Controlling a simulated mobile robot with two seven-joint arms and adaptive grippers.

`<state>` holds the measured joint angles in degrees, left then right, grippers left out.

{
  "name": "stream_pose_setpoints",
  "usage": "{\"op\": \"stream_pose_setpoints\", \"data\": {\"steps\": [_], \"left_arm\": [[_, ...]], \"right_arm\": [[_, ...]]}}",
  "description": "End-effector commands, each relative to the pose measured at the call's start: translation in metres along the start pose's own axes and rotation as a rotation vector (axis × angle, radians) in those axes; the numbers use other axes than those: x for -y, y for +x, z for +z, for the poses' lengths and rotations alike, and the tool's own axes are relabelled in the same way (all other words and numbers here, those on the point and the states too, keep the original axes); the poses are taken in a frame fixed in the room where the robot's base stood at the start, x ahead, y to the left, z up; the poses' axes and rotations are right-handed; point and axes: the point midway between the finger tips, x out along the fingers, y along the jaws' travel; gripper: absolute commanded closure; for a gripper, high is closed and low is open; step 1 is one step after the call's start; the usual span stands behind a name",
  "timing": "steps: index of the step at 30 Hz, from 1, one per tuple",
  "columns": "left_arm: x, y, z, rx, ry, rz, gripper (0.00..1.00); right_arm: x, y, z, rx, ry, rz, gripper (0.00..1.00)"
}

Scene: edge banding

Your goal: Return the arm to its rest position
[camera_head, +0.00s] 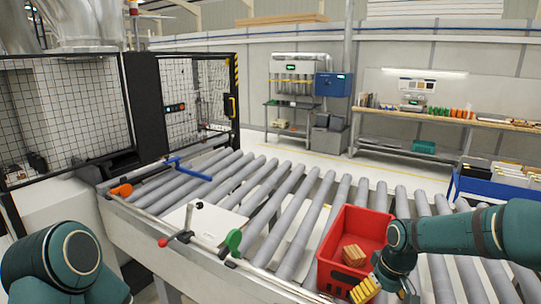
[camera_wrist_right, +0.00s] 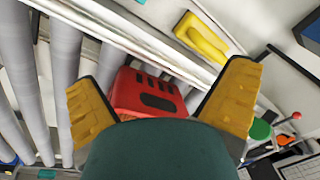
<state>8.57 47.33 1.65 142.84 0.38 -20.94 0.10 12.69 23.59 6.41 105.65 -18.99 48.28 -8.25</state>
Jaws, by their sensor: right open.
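My right arm comes in from the right in the head view, with its gripper (camera_head: 386,292) low beside the front right of a red crate (camera_head: 331,245). In the right wrist view this gripper (camera_wrist_right: 163,106) has its two yellow fingers spread wide with nothing held between them. The red crate (camera_wrist_right: 146,88) shows beyond the fingers, apart from them. A small wooden-looking block (camera_head: 354,255) lies in the crate. My left arm shows only as a green joint at the lower left of the head view; its gripper is out of view.
The crate stands on a roller conveyor (camera_head: 262,185). A blue bin (camera_head: 497,185) stands at right. A fenced machine (camera_head: 65,110) is at left. A yellow handle (camera_wrist_right: 203,38) shows in the wrist view.

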Motion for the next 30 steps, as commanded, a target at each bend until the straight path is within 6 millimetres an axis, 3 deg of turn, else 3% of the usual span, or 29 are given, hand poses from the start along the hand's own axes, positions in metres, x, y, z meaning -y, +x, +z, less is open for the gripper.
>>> {"op": "stream_pose_setpoints", "data": {"steps": [1,6,12,15,22,24,30], "left_arm": [[0.0,0.0,0.0,0.0,0.0,0.0,1.0],[0.0,0.0,0.0,0.0,0.0,0.0,1.0],[0.0,0.0,0.0,0.001,0.0,0.0,1.0],[0.0,0.0,0.0,0.0,0.0,0.0,1.0],[0.0,0.0,0.0,0.001,0.0,0.0,1.0],[0.007,0.02,0.004,0.003,0.002,-0.001,1.0],[0.019,0.054,0.012,0.013,0.003,-0.006,1.0]], "right_arm": [[0.014,0.026,0.004,-0.003,0.006,-0.033,0.0],[0.067,0.109,0.024,-0.055,0.079,-0.137,0.0],[0.119,0.181,0.071,-0.102,0.216,-0.208,0.0],[0.136,0.203,0.095,-0.117,0.28,-0.216,0.0],[0.159,0.23,0.151,-0.139,0.403,-0.195,0.0],[0.155,0.25,0.147,-0.146,0.399,-0.194,0.0],[0.152,0.286,0.151,-0.137,0.394,-0.191,0.0]]}}
